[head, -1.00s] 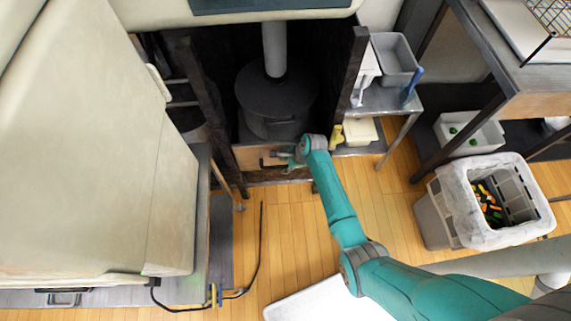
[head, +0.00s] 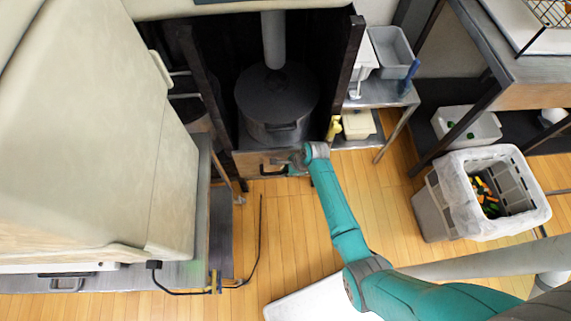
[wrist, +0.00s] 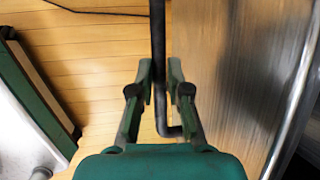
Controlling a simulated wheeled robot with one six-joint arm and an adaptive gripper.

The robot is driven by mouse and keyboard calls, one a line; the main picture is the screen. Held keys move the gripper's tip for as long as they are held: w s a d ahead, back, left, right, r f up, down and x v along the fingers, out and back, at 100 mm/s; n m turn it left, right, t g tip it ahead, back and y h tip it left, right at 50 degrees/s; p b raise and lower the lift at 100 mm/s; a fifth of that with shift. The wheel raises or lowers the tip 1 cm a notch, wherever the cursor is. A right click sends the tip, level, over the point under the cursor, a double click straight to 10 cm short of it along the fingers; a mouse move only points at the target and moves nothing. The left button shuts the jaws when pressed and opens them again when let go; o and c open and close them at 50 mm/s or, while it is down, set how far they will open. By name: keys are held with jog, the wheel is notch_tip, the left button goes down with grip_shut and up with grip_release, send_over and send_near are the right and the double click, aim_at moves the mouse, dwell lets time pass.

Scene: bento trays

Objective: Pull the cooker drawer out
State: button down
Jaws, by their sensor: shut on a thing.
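The drawer's black bar handle (head: 270,172) shows on the front, partly hidden by my gripper (head: 292,164). In the wrist view the dark handle bar (wrist: 159,40) runs between the fingers of my gripper (wrist: 160,72), which is shut on it.
Plank floor (head: 290,235) lies clear in front of the drawer. The big cream unit (head: 90,130) stands at left, with a black cable near its foot. A lined bin (head: 500,160) with food scraps and a steel shelf (head: 375,100) with tubs stand at right.

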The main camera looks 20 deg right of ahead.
jog(key=s+a, duration=0.4)
jog(key=s, duration=0.9)
jog(key=s+a, duration=0.5)
jog(key=s, duration=0.9)
jog(key=shift+s, duration=0.3)
jog(key=c, duration=1.1)
grip_release()
jog(key=shift+c, duration=0.2)
jog(key=v, duration=1.2)
